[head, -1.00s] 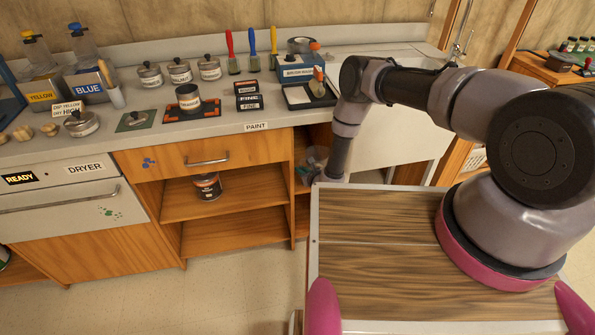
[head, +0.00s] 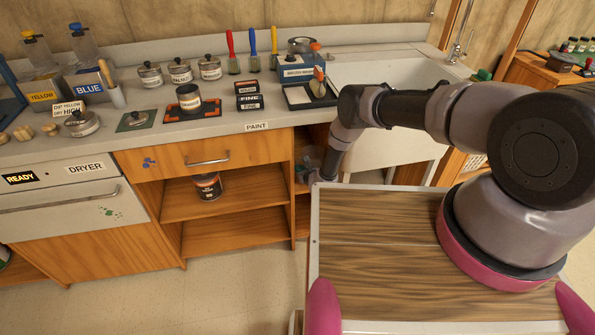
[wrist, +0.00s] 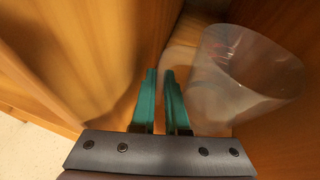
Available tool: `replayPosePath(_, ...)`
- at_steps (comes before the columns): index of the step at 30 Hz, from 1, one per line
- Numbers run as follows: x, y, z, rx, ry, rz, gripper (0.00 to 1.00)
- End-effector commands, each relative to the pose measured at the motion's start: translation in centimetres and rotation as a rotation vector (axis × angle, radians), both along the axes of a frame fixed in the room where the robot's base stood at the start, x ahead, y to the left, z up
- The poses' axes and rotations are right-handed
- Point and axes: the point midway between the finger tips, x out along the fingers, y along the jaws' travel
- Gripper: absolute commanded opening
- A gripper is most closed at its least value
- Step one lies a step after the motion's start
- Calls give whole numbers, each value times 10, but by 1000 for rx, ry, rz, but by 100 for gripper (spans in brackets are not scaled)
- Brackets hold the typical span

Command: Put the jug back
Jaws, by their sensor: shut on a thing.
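The jug (wrist: 240,75) is a clear, see-through vessel with a wide open mouth, at the right in the wrist view. In the head view it shows only as a small pale shape (head: 310,160) in the narrow open bay of the wooden cabinet, beside my forearm. My gripper (wrist: 160,74) has two teal fingers close together at the jug's left side, shut on what looks like its handle. The exact contact is blurred.
Wooden cabinet walls stand close on both sides in the wrist view. In the head view, the counter (head: 225,131) holds cans, brushes and a paint tray (head: 308,96). The open shelves hold one can (head: 207,187). A white sink (head: 385,85) lies behind my arm.

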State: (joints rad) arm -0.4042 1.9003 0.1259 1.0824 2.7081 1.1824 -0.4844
Motion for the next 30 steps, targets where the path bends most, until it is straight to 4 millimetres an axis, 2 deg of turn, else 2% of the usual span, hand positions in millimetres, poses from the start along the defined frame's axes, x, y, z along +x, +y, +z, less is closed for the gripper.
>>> replayPosePath(3,-1,1,-15,1,-1,0,0)
replayPosePath(12,4,1,-17,1,-1,-1,0)
replayPosePath(13,4,1,-17,1,0,0,23)
replayPosePath(14,4,1,-17,1,0,0,35)
replayPosePath(15,4,1,-17,1,0,0,42)
replayPosePath(30,1,1,-20,0,0,3,42)
